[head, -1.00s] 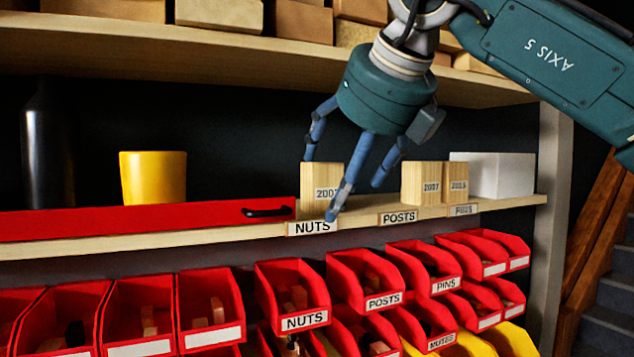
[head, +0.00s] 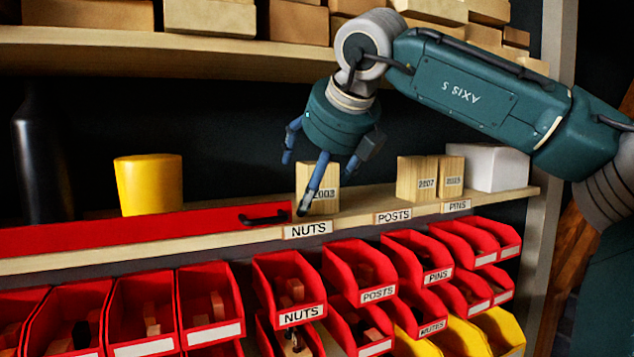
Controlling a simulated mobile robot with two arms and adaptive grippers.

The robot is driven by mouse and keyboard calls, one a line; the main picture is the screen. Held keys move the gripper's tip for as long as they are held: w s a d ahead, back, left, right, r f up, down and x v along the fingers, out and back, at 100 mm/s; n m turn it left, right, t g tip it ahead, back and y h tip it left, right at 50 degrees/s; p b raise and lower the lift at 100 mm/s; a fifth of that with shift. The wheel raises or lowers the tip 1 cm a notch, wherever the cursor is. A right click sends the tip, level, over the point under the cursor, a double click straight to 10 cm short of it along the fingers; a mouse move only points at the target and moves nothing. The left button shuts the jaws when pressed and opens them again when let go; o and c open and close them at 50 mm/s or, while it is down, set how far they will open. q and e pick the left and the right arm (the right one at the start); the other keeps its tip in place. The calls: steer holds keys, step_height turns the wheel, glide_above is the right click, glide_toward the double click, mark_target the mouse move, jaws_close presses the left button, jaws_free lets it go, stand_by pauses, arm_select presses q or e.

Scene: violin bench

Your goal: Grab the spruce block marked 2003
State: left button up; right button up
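The spruce block marked 2003 (head: 328,201) stands upright on the middle shelf, behind the NUTS label. My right gripper (head: 318,174) comes in from the upper right, with its fingers spread and pointing down. One blue finger crosses in front of the block and partly hides its face. Another finger is up and left of the block, and a third is up and right. I cannot tell whether any finger touches the block. Two similar blocks stand to the right, one marked 2007 (head: 414,171) and one with a mark hard to read (head: 452,164). My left gripper is not in view.
A red case (head: 130,229) with a black handle lies left of the block. A yellow cup (head: 148,185) and a dark bottle (head: 42,150) stand behind it. A white box (head: 497,167) is at right. Red bins (head: 292,281) sit below; the upper shelf (head: 200,46) is above.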

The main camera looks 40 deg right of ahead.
steer(key=shift+s+a+r, duration=0.1)
steer(key=shift+s, duration=0.1)
steer(key=c, duration=1.4)
steer(key=shift+o, duration=0.2)
